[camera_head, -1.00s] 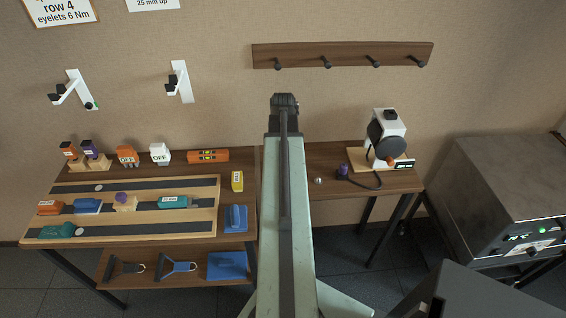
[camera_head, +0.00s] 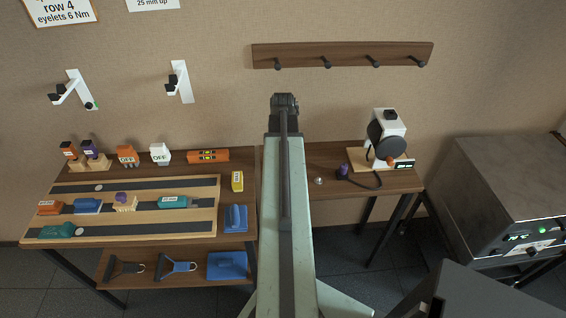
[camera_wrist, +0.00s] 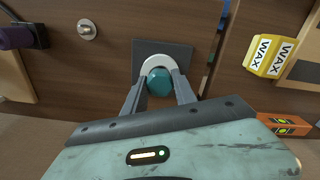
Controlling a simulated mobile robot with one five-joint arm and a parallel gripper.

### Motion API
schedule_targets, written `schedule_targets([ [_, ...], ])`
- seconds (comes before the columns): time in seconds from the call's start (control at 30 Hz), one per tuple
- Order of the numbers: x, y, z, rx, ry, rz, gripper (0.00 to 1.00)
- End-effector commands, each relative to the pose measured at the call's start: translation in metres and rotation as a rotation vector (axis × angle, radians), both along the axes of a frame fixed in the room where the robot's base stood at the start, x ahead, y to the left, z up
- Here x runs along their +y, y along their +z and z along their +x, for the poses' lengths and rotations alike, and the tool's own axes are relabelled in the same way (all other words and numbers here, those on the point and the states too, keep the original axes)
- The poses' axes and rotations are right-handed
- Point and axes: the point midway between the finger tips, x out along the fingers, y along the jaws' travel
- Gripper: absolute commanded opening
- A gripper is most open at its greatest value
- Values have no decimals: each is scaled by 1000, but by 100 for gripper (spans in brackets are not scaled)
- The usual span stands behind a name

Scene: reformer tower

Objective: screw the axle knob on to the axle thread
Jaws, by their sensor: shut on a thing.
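My gripper (camera_wrist: 160,92) is shut on a teal rounded knob (camera_wrist: 160,82), which I take to be the axle knob, in the wrist view. One finger is on each side of it. A pale ring (camera_wrist: 158,60) shows just beyond the knob, over a dark square plate (camera_wrist: 178,48) on the wooden bench. The axle thread is not visible; the knob and fingers may cover it. I cannot tell whether the knob touches the ring. In the head view my arm hides the knob, the plate and the fingertips.
A small metal fitting (camera_wrist: 87,30) and a purple-topped piece (camera_wrist: 18,37) lie to the left in the wrist view. A yellow wax block (camera_wrist: 270,56) and an orange level (camera_wrist: 285,125) are at right. A white-and-black machine (camera_head: 386,138) stands on the right bench.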

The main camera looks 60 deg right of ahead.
Motion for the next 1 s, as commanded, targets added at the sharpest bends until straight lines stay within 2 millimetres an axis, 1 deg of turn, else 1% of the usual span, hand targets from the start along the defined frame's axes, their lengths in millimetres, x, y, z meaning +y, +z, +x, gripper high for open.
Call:
schedule_targets([
  [0.43, 0, 0, 0, 0, -1, 0, 0],
  [0.67, 0, -4, 0, 0, -1, 0, 0],
  [0.73, 0, -4, 0, 0, -22, 0, 0],
  [0.77, 0, -4, 0, 0, -49, 0, 0],
  [0.83, 0, -4, 0, 0, -167, 0, 0],
  [1.0, 0, -4, 0, 0, -529, 0, 0],
])
